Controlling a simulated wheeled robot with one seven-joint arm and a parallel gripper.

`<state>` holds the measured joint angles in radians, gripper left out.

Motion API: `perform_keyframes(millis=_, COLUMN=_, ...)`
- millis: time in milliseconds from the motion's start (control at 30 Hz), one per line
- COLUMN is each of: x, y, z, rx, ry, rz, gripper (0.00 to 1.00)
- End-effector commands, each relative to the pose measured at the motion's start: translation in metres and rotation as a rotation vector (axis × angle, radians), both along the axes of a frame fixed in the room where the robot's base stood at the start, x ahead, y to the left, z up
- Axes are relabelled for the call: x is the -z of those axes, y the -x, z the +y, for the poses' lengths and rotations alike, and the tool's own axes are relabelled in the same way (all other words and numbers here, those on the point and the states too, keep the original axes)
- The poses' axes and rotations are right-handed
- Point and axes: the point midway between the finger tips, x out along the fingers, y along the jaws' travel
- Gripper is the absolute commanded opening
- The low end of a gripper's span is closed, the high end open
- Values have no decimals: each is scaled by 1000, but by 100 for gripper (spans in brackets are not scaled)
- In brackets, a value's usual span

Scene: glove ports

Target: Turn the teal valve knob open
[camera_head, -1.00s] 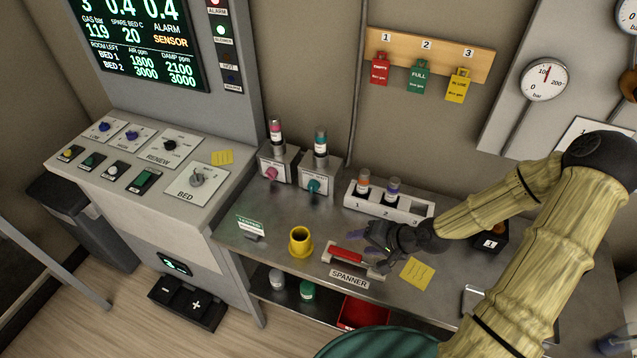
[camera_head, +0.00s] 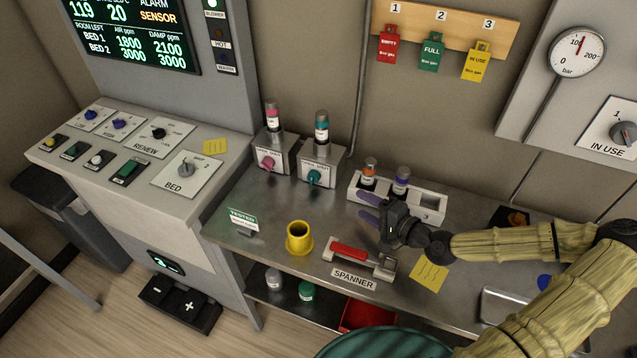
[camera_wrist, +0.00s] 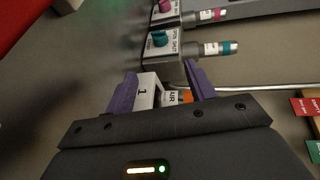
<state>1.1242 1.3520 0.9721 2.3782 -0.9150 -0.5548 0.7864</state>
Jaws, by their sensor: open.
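The teal valve knob (camera_head: 314,177) is on the front of a small grey valve block with an "OPEN SHUT" label, at the back of the steel bench. A teal-banded cartridge (camera_head: 321,128) stands upright in that block. In the wrist view the teal knob (camera_wrist: 159,39) lies beyond the fingertips. My gripper (camera_head: 364,207) has purple fingers spread apart and empty, pointing left over the bench, right of the knob and apart from it. In the wrist view my gripper (camera_wrist: 160,90) straddles the line of sight to the white rack and its orange cartridge; contact cannot be told.
A pink-knobbed valve block (camera_head: 267,163) stands left of the teal one. The white rack (camera_head: 429,206) with orange and purple cartridges is close behind my gripper. Bare bench lies before the valves.

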Motion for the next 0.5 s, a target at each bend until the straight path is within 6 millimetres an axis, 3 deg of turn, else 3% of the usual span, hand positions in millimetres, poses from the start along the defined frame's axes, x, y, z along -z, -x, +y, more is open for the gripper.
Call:
perform_keyframes(millis=267, x=1, y=-7, z=8, rx=-1, ry=1, rz=0, gripper=55)
perform_keyframes(millis=500, x=7, y=-28, z=32, rx=-3, ry=1, rz=2, gripper=55)
